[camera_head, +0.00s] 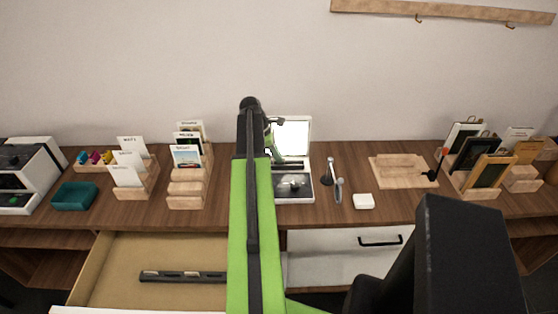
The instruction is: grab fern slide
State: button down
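I cannot pick out a fern slide for certain; any markings on the small items are too small to read. A dark narrow rail (183,277) with small pale inserts lies in the open drawer (120,255) at lower left. Its right end meets my green arm in the picture, which may hide more of it. My gripper (277,122) is at the far end of my raised arm, in front of the white open case (305,160) in the picture. It is small and dark, and I cannot tell whether its fingers are open or shut.
Wooden racks with cards (187,187) and (128,180) stand at left, beside a teal tray (75,195). A dark upright tool (329,170), a white box (363,201), a wooden tray (402,171) and framed pictures (490,171) are at right. A closed white drawer (340,262) is below.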

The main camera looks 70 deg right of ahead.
jog(key=r+p, duration=0.5)
jog(key=shift+s+a+r, duration=0.2)
jog(key=shift+s+a, duration=0.1)
jog(key=shift+s, duration=0.05)
jog(key=s+a+r+p, duration=0.5)
jog(key=s+p, duration=0.1)
jog(key=s, duration=0.3)
jog(key=shift+s+a+r, duration=0.2)
jog(key=shift+a+r, duration=0.05)
jog(key=shift+r, duration=0.05)
